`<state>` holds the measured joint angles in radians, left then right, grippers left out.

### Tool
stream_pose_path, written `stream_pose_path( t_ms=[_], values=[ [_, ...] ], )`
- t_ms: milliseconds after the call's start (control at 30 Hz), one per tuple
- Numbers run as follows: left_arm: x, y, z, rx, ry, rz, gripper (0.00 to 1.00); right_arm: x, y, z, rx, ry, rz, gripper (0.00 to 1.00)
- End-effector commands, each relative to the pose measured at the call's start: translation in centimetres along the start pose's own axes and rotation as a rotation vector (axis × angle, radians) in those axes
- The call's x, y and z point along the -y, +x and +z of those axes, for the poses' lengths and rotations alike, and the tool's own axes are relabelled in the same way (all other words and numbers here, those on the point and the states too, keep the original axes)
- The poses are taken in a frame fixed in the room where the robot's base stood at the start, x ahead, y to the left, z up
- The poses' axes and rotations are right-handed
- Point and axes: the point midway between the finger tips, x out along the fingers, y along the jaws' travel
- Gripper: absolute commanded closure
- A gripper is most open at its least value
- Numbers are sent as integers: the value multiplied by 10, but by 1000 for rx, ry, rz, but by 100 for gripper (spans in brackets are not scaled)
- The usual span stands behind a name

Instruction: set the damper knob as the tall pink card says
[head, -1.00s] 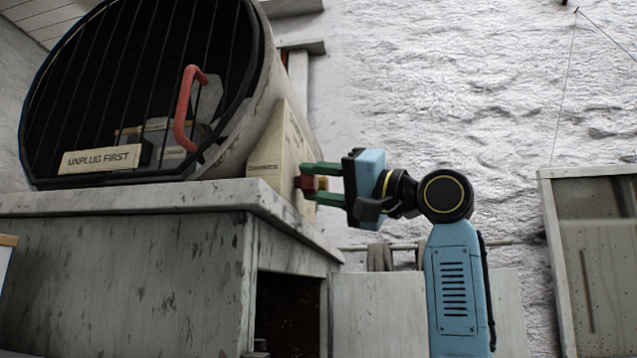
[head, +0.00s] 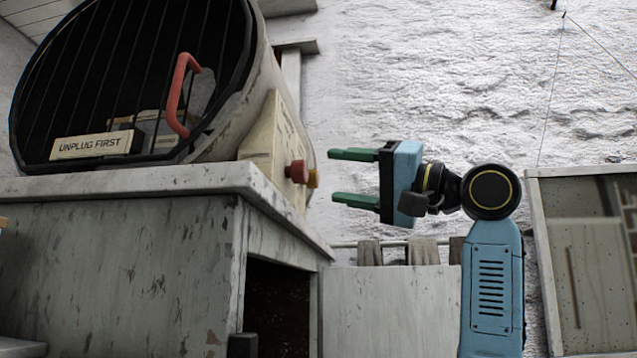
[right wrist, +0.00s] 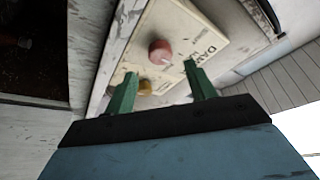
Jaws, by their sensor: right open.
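A red knob (head: 297,171) sticks out from a cream panel (head: 262,150) on the side of the big drum. It also shows in the right wrist view (right wrist: 160,50), beside lettering that begins "DAM". I cannot read a setting on either. My right gripper (head: 332,176) is open and empty, to the right of the knobs and apart from them, fingers pointing at them. No pink card and no left gripper show.
The drum (head: 235,120) has a barred front, a red handle (head: 180,95) and an "UNPLUG FIRST" sign (head: 92,145). It rests on a worn grey bench (head: 120,265). A pale cabinet (head: 585,260) stands at the right. Air between gripper and panel is clear.

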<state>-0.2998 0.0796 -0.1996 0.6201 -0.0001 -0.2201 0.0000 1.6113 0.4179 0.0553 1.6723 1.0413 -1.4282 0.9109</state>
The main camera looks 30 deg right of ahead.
Motion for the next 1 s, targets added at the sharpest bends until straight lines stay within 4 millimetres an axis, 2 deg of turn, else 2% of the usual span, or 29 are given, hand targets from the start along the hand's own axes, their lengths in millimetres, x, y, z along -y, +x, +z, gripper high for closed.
stream_pose_path(
  t_ms=[33, 100, 333, 500, 1000],
  values=[
    [0, 6, 1, 0, 0, 0, 64, -2, -14, 1, -4, -2, -1, 44],
    [0, 10, 1, 0, 0, 0, 64, -2, -28, 1, -3, -2, 0, 44],
    [0, 17, 2, 0, 0, 0, 64, -1, -60, 0, -1, 0, 1, 44],
    [0, 18, 2, 0, 0, 0, 64, 0, -67, 0, 0, 0, -1, 44],
    [0, 18, 2, 0, 1, 0, 64, 0, -66, 0, 1, 1, -1, 44]
  ],
)
